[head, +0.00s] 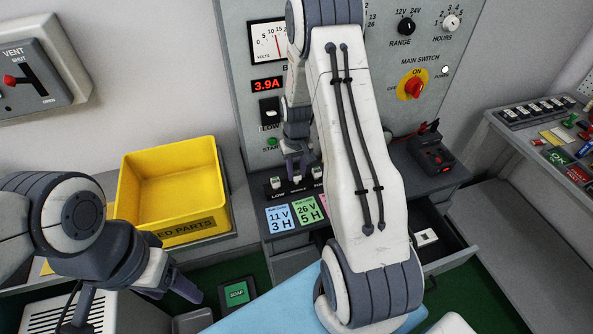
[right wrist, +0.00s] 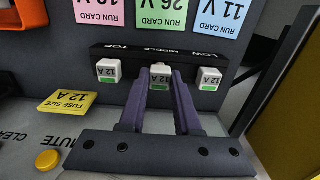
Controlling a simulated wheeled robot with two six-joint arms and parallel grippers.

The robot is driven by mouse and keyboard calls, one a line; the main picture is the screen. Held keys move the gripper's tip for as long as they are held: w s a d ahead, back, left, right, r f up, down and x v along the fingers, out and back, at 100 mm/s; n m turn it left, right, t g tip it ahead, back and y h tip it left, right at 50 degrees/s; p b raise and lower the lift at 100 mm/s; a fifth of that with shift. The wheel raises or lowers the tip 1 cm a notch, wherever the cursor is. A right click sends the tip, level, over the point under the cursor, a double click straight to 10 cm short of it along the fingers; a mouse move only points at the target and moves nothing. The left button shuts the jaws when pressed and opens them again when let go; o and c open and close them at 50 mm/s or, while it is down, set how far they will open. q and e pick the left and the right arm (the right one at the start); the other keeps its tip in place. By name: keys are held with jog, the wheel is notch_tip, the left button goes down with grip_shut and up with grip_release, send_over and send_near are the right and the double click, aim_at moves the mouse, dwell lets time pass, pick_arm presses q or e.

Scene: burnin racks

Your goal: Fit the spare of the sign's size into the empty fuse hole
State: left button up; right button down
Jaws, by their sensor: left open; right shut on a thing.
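In the right wrist view, which is upside down, a black fuse block (right wrist: 235,73) is marked TOP, MIDDLE and LOW. White fuses reading 12 A stand at top (right wrist: 109,70) and low (right wrist: 209,78). My right gripper (right wrist: 160,84) is shut on a third 12 A fuse (right wrist: 160,70) at the middle place. This fuse lines up with its neighbours; how deep it sits I cannot tell. A yellow sign (right wrist: 68,102) reads FUSE SIZE 12 A. In the head view the right gripper (head: 297,166) is over the block. My left gripper (head: 135,300) is open and empty at lower left.
An open drawer (head: 462,256) at right holds a white piece (head: 427,237). A yellow parts bin (head: 170,145) stands left of the block. Run cards (head: 279,218) lie in front of it. The tall panel (head: 235,60) rises behind. My right arm hides much of the middle.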

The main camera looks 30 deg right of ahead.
jog(key=shift+f, duration=0.3)
dwell(0.5)
jog(key=c, duration=0.5)
grip_release()
jog(key=shift+c, duration=0.2)
jog(key=shift+o, duration=0.3)
jog(key=o, duration=0.3)
jog(key=shift+o, duration=0.2)
jog(key=shift+r, duration=0.15)
jog(key=shift+r+p, duration=2)
jog(key=shift+r, duration=0.6)
